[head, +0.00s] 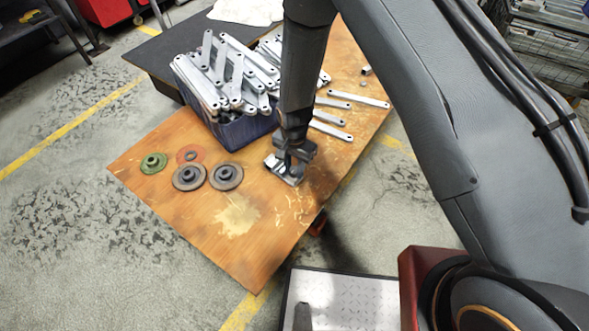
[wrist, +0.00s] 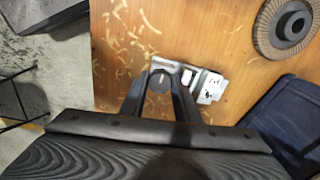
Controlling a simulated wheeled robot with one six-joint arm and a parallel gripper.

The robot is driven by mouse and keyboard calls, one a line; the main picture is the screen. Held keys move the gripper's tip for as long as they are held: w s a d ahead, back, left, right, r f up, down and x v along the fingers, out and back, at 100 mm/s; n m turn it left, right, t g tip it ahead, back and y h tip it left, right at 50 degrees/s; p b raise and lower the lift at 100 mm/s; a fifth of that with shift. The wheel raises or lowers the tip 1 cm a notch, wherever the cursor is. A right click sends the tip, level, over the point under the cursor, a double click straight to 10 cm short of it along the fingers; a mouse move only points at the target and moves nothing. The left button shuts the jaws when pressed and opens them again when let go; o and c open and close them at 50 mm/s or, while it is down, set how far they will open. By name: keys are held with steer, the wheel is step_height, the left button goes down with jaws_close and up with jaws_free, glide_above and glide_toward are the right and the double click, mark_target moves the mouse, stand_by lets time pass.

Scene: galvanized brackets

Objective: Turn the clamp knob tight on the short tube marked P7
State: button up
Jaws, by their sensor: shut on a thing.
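A small galvanized metal piece (head: 285,172) lies on the wooden table top, directly under my gripper (head: 291,152). In the wrist view this bright piece (wrist: 207,87) has slots and dark marks on its right part, too small to read as P7. My gripper (wrist: 161,75) is shut there, its fingers closed around a small grey rounded part (wrist: 160,83) that looks like the clamp knob. I cannot make out a separate short tube or how tight the clamp is.
A dark blue bin (head: 242,131) heaped with galvanized brackets stands behind my gripper. More flat brackets (head: 331,130) lie to its right. The table's front part is clear.

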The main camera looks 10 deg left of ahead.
steer(key=m+p, duration=0.1)
steer(key=m, duration=0.3)
steer(key=shift+r, duration=0.1)
steer(key=m+p, duration=0.1)
steer(key=m, duration=0.4)
steer(key=m+p, duration=0.1)
steer(key=m, duration=0.3)
steer(key=shift+m+p, duration=0.3)
steer(key=shift+m, duration=0.1)
steer(key=m, duration=0.4)
steer(key=shift+p, duration=0.35)
steer(key=o, duration=1)
steer(key=shift+c, duration=0.2)
